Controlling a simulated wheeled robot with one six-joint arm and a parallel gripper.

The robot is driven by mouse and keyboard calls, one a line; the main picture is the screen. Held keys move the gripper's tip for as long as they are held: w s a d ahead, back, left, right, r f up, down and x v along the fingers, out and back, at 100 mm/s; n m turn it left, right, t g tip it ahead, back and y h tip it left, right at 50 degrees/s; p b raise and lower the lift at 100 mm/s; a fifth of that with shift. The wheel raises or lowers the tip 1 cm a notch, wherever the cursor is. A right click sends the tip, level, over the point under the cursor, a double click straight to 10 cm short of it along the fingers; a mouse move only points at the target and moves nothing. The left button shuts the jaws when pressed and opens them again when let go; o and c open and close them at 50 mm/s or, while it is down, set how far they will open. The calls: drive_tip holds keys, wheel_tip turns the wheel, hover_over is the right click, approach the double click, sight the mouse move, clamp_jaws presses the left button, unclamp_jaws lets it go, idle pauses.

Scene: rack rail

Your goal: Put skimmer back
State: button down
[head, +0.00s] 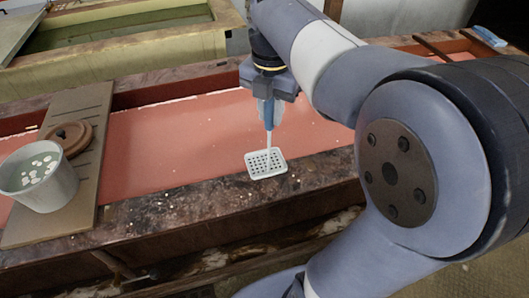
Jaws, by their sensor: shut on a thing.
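The skimmer has a pale, square, perforated head (258,172) and a blue handle. My gripper (268,98) points down, shut on the skimmer's handle, with the head hanging below it. The head appears over the border between the red liquid and the vat's front rim; I cannot tell whether it touches the rim. My gripper's fingers partly hide the upper handle. Two dark bars (433,47) lie across the vat at the far right; whether they are the skimmer's rack is unclear.
A slotted wooden board (90,105) spans the red vat (190,135) at left. It bears a white bucket (42,190) with pale bits inside and a brown round lid (72,134). A blue block (489,37) lies at the far right. A yellowish trough (140,55) stands behind.

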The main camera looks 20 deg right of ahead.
wheel_tip(320, 180, down, 8)
idle(0.4)
drive_tip(key=c, duration=1.3)
unclamp_jaws()
drive_tip(key=shift+s+f, duration=0.1)
wheel_tip(320, 180, up, 12)
drive_tip(key=shift+r, duration=0.2)
